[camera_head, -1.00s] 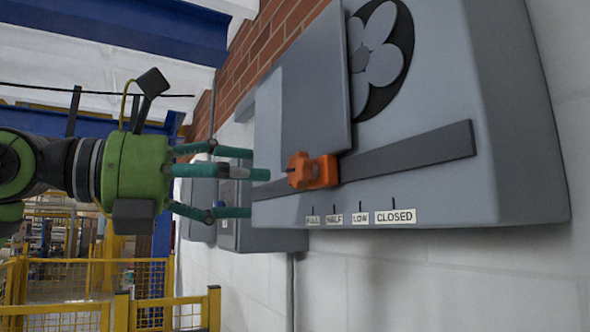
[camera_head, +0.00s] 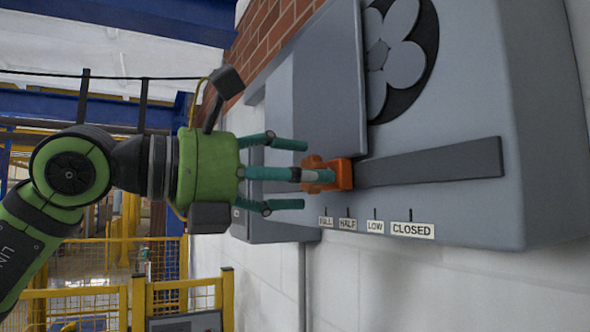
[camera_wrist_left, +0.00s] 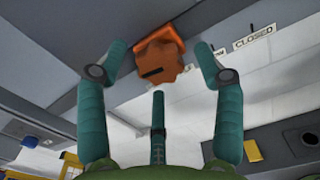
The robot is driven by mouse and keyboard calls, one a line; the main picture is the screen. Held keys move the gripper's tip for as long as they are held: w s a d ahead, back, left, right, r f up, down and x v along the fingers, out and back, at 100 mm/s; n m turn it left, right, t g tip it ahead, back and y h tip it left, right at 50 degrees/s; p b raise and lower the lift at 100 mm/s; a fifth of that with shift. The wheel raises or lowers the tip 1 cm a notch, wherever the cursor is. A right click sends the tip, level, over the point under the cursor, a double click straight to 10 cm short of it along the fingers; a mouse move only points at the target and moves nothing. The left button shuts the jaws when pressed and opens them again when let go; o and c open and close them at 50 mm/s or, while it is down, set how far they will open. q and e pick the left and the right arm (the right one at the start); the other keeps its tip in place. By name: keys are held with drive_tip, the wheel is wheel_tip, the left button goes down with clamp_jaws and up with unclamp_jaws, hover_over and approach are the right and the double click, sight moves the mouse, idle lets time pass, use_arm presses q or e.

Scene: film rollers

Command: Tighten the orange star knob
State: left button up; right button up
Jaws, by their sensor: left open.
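The orange star knob (camera_head: 312,178) sits on an orange block (camera_head: 344,174) at the slider on the front of a grey wall unit, near the FULL label. My left gripper (camera_head: 303,177) is open, its teal fingers pointing right toward the knob, and one finger partly covers the knob. In the left wrist view the knob (camera_wrist_left: 158,68) lies ahead, between and beyond the spread fingers (camera_wrist_left: 155,80), with a dark slot mark on its face. I cannot tell whether any finger touches it. My right gripper is in no frame.
The grey unit (camera_head: 480,215) has a dark slot strip (camera_head: 435,163), a flat sliding plate (camera_head: 330,90) and a fan opening (camera_head: 400,60). Labels run up to CLOSED (camera_head: 412,230) below the slot. Yellow fencing (camera_head: 185,295) stands at lower left.

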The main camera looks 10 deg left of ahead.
use_arm(q)
drive_tip(key=c, duration=1.2)
drive_tip(key=shift+o, duration=0.2)
drive_tip(key=shift+f+m, duration=0.15)
drive_tip(key=shift+m, duration=7.85)
drive_tip(key=o, duration=1.2)
drive_tip(key=shift+c, duration=0.2)
drive_tip(key=shift+w, duration=0.1)
